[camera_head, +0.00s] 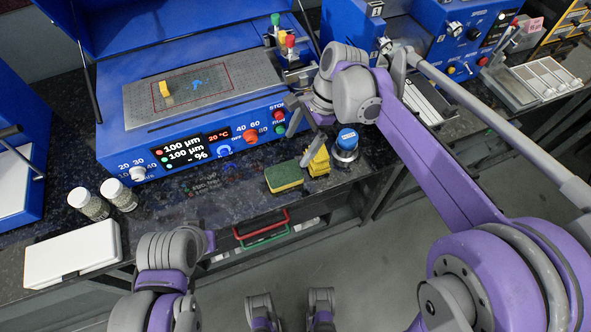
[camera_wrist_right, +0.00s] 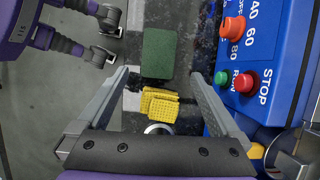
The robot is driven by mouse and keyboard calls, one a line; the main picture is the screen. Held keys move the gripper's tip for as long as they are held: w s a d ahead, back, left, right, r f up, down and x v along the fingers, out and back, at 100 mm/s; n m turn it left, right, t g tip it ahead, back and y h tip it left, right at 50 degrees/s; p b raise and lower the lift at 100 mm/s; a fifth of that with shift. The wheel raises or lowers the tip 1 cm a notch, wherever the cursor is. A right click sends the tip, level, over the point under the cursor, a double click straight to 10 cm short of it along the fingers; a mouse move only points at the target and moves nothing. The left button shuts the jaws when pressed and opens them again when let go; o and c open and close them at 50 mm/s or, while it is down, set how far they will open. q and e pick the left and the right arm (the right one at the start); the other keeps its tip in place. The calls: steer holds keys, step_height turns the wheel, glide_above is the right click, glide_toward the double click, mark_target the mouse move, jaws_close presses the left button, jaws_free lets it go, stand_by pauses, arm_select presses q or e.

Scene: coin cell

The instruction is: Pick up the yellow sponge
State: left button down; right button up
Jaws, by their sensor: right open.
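Yellow waffle-textured sponge pieces (camera_head: 318,160) lie overlapping near the front edge of the dark bench. They also show in the right wrist view (camera_wrist_right: 160,104). Left of them in the head view lies a sponge with a green top and yellow side (camera_head: 285,177); only its green top shows in the wrist view (camera_wrist_right: 158,53). I cannot tell which one the task means. My right gripper (camera_head: 302,137) is open and empty above the pieces. In the wrist view its fingers (camera_wrist_right: 160,76) stand on either side of them, apart from them.
A blue-capped round container (camera_head: 347,143) stands right beside the yellow pieces. The blue coating machine (camera_head: 190,130), with knobs on its front, is close behind. Two jars (camera_head: 118,194) and a white box (camera_head: 72,255) are at left. Red and green handles (camera_head: 262,230) are below the edge.

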mark_target(285, 173)
steer(key=x, duration=0.4)
steer(key=shift+a+f, duration=0.2)
steer(key=shift+f, duration=0.1)
steer(key=shift+b+x, duration=0.5)
steer(key=shift+x, duration=2.5)
steer(key=shift+s+d+f, duration=0.1)
steer(key=shift+d+f, duration=0.1)
steer(key=shift+f, duration=0.1)
steer(key=c, duration=1.2)
steer(key=shift+o, duration=0.2)
steer(key=shift+r, duration=0.55)
step_height(285, 173, up, 9)
steer(key=p, duration=0.1)
steer(key=shift+r, duration=0.25)
